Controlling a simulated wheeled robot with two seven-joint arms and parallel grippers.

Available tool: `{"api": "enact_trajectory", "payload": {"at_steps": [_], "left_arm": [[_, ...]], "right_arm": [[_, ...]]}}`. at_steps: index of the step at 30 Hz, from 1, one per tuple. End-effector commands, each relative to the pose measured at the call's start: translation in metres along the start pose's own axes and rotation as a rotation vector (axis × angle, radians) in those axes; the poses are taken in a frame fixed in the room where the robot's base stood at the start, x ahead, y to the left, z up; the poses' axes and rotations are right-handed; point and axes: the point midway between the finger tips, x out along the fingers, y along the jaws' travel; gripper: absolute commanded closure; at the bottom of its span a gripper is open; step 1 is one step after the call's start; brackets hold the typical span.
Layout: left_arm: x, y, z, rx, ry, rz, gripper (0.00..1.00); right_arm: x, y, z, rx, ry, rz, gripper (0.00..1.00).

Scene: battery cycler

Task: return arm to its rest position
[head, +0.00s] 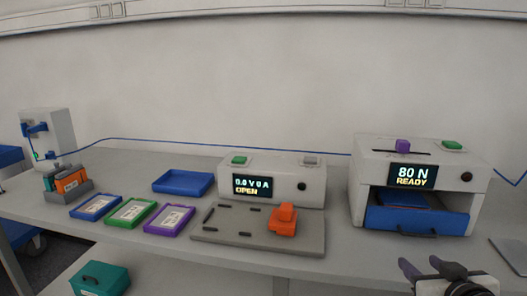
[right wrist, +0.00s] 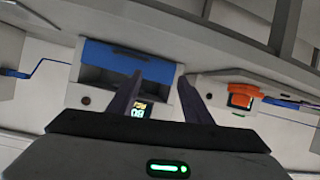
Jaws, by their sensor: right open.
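My right gripper (head: 432,268) is at the lower right of the head view, in front of the white press machine. Its two dark fingers are apart and nothing is between them. In the right wrist view the open fingers (right wrist: 162,95) point toward the bench, with the press's blue drawer (right wrist: 113,57) and its lit display beyond them. The gripper is apart from the press and the bench things. My left gripper is in neither view.
The press (head: 420,150) reads 80 N READY; its blue drawer (head: 415,220) sticks out. The cycler (head: 270,178) reads OPEN, with an orange block (head: 284,220) on the grey plate (head: 250,240) before it. Purple, green and blue trays, an empty blue tray (head: 183,183) and a battery rack (head: 67,186) stand left.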

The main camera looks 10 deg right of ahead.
Motion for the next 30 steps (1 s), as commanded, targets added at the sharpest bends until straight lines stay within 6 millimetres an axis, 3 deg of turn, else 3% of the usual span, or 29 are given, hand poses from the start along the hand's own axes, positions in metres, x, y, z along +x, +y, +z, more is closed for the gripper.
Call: {"api": "enact_trajectory", "payload": {"at_steps": [1,6,12,21,30], "left_arm": [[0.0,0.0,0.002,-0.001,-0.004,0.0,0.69],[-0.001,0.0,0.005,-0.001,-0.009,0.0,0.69],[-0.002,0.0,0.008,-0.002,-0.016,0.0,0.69],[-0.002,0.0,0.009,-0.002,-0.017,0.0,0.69],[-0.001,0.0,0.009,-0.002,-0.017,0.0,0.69]], "right_arm": [[-0.006,-0.015,0.03,-0.018,-0.069,-0.021,0.55],[-0.047,-0.063,0.135,-0.103,-0.331,-0.107,0.55],[-0.107,-0.102,0.215,-0.177,-0.561,-0.206,0.55],[-0.192,-0.137,0.283,-0.243,-0.808,-0.338,0.55],[-0.148,-0.169,0.316,-0.207,-0.661,-0.389,0.55]]}}
